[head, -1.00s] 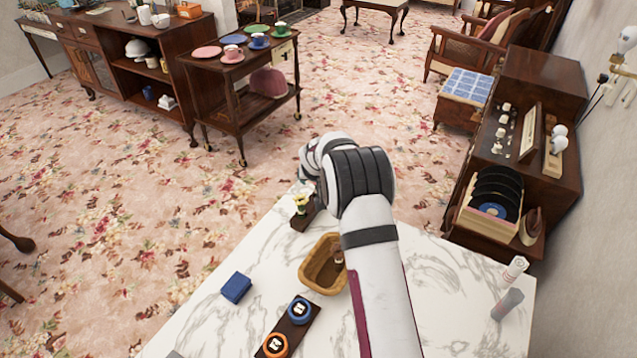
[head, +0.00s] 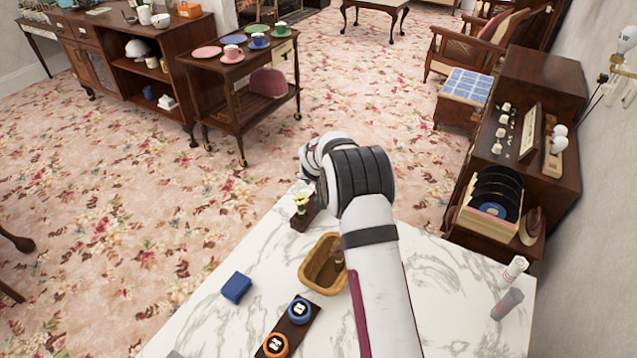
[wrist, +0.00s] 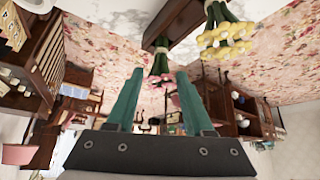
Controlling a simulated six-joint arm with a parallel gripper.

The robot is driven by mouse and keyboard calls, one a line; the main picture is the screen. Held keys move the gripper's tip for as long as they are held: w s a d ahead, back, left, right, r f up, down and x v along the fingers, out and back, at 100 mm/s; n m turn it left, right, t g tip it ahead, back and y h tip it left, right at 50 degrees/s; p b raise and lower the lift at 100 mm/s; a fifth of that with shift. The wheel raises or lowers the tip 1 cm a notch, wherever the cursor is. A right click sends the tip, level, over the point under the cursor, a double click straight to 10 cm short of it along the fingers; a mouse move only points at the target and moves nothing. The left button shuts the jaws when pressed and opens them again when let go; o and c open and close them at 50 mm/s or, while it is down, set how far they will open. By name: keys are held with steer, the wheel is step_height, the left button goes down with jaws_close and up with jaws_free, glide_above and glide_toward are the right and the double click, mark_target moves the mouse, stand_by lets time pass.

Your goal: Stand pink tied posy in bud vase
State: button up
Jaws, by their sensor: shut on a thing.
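The pink tied posy (wrist: 160,68) shows in the wrist view with green stems and pink blooms, its stem end toward a dark wooden block on the marble top. My gripper (wrist: 158,76) has teal fingers on either side of the posy and is shut on it. In the head view my arm hides the gripper and the pink posy. A yellow posy (head: 301,203) stands at the dark wooden block (head: 303,219); it also shows close by in the wrist view (wrist: 226,42). I cannot make out the bud vase.
On the marble table (head: 225,325) are a tan basket (head: 310,268), a blue box (head: 236,288) and a dark tray (head: 289,334) with blue and orange round items. Two small cylinders (head: 514,269) stand near the right edge. My arm covers the table's middle.

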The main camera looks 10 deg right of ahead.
steer(key=shift+r, duration=0.2)
steer(key=shift+r, duration=0.7)
steer(key=shift+r, duration=0.35)
steer(key=shift+r, duration=1.35)
steer(key=s+d+r, duration=0.8)
steer(key=s, duration=0.3)
steer(key=shift+r, duration=0.35)
